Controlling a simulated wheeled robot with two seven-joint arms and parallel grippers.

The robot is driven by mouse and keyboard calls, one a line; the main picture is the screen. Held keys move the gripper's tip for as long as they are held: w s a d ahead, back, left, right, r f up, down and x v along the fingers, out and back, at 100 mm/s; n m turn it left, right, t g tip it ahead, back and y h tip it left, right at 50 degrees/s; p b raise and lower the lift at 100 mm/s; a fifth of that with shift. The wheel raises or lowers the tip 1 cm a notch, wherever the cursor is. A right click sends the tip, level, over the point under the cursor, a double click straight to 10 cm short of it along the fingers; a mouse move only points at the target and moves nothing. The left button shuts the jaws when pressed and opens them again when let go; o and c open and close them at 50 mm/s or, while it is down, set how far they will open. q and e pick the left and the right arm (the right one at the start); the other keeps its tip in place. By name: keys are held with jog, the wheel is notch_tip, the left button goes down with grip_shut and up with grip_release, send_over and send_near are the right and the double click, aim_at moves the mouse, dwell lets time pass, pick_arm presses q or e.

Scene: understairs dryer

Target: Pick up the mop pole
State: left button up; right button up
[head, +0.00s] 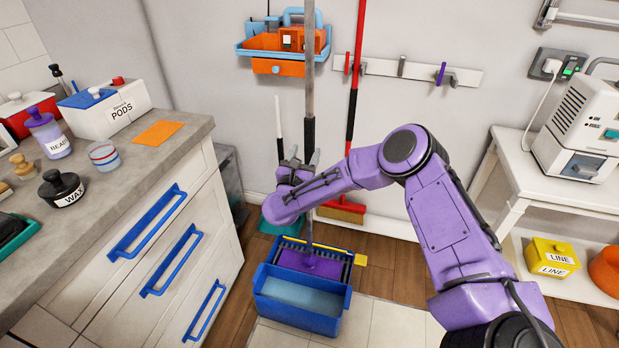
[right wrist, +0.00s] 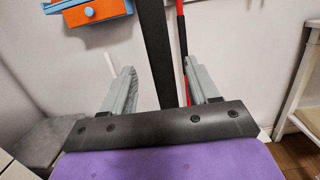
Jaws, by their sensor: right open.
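The mop pole (head: 309,80) stands nearly upright, grey with a black grip section. Its purple mop head (head: 312,263) rests on the wringer at the back of the blue bucket (head: 300,313). In the right wrist view the dark pole (right wrist: 158,55) shows between the two grey fingers of the open gripper (right wrist: 162,85), with gaps on both sides. Whether the pole is fully between the fingertips in depth is hard to tell. My left gripper is not in view.
A red-handled broom (head: 355,85) hangs on the wall rack (head: 425,72) just right of the pole. A blue and orange caddy (head: 283,42) is on the wall behind. A counter with blue-handled drawers (head: 150,250) stands left, a white table (head: 560,195) right.

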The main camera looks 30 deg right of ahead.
aim_at(308, 149)
jog(key=x, duration=0.4)
jog(key=shift+w+d+f+p, duration=0.1)
jog(key=shift+d+f+p, duration=0.05)
jog(key=shift+d+p, duration=0.15)
grip_shut()
